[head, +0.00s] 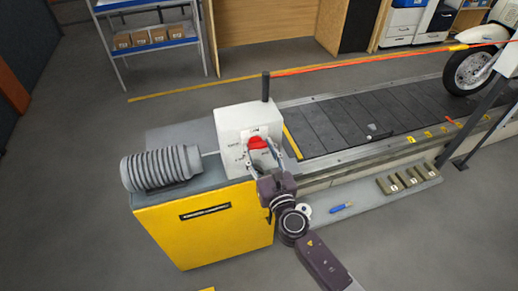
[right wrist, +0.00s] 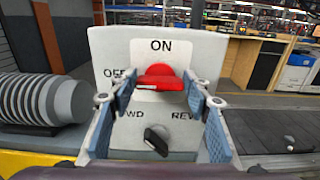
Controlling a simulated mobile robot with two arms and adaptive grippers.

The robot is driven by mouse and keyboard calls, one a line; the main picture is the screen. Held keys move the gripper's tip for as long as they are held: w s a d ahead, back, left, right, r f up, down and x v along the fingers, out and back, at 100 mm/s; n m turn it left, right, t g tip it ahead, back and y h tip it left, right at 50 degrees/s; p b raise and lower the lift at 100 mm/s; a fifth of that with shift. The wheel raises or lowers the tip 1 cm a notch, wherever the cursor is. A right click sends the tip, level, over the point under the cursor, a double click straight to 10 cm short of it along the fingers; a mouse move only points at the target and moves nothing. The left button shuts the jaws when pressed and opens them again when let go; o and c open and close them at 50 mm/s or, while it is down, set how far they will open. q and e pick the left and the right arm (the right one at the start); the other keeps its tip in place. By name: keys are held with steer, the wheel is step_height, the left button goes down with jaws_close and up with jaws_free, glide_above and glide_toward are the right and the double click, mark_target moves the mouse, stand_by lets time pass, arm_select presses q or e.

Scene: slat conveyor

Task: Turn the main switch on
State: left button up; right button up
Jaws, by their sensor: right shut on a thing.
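The main switch is a red knob (head: 257,143) on the front of a white control box (head: 228,122) atop a yellow cabinet. In the right wrist view the red knob (right wrist: 160,79) sits below the word ON and right of the partly covered word OFF. Its wide red grip looks level; I cannot tell which label it points to. My right gripper (head: 263,151) is shut on the red knob, with one blue-padded finger on each side, as the right wrist view (right wrist: 160,98) shows. My left gripper is not in view.
A black selector (right wrist: 156,140) sits below, between FWD and REV. A grey ribbed cylinder (head: 160,168) lies left of the box on the yellow cabinet (head: 215,235). The slat conveyor (head: 345,122) runs off to the right. A blue-handled tool (head: 341,207) lies on the low ledge.

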steer(key=shift+m, duration=0.4)
steer(key=m+b, duration=0.1)
steer(key=m, duration=0.1)
steer(key=shift+f+m, duration=0.15)
steer(key=shift+m, duration=0.25)
steer(key=m+b, duration=0.2)
steer(key=m, duration=0.3)
steer(key=shift+d, duration=0.15)
steer(key=m+b, duration=0.1)
steer(key=m, duration=0.4)
steer(key=shift+f, duration=0.1)
steer(key=shift+m, duration=2.2)
steer(key=o, duration=1.2)
steer(key=shift+c, duration=0.2)
steer(key=shift+d, duration=0.1)
